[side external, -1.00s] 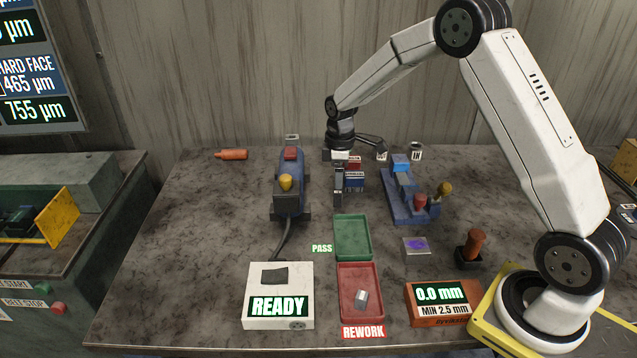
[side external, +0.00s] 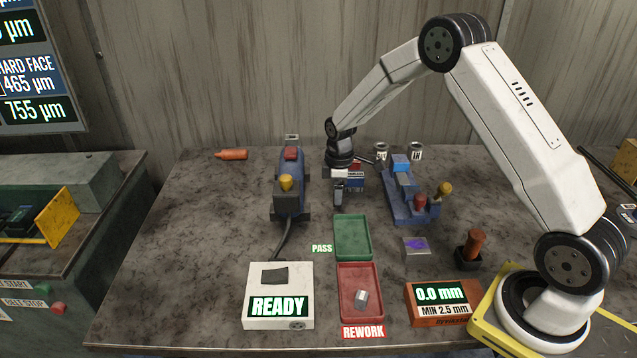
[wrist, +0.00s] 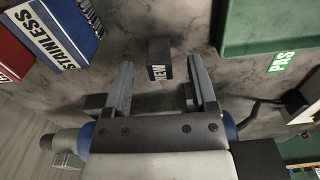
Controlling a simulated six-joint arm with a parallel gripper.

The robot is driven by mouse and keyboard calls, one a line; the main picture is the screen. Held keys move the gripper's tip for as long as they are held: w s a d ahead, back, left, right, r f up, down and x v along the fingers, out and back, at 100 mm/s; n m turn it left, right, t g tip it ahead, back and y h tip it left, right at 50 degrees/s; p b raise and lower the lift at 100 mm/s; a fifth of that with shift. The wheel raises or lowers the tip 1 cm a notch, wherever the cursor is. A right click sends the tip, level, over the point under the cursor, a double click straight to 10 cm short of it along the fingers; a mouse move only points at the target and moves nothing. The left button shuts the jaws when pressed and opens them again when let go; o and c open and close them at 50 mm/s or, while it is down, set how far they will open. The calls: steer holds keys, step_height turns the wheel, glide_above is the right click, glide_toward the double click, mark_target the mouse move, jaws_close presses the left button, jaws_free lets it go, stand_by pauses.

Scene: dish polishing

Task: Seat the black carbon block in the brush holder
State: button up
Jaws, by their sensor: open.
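The black carbon block (wrist: 158,60), marked NEW, stands on the bench in the wrist view. It lies between the lines of my two fingers, around their tips, with a gap on each side. My gripper (wrist: 160,68) is open and empty. In the side view my gripper (side external: 338,192) points down, low over the bench, between the blue motor body and the blue fixture. The block cannot be told apart from the fingers there. The blue motor body (side external: 291,172) has a yellow cap and a red cap. I cannot make out the brush holder for certain.
Red and blue boxes (wrist: 65,25), the blue one lettered STAINLESS, stand close to my gripper. A green PASS tray (side external: 352,238) and a red REWORK tray (side external: 349,312) lie in front. A blue fixture (side external: 405,195) stands at right.

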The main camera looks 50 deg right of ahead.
jaws_close()
steer(key=shift+r, duration=0.1)
steer(key=shift+r, duration=0.7)
steer(key=s+a+r, duration=0.2)
steer(key=s+r, duration=0.9)
steer(key=s, duration=0.2)
steer(key=shift+s+a+r, duration=0.2)
steer(key=shift+s, duration=0.2)
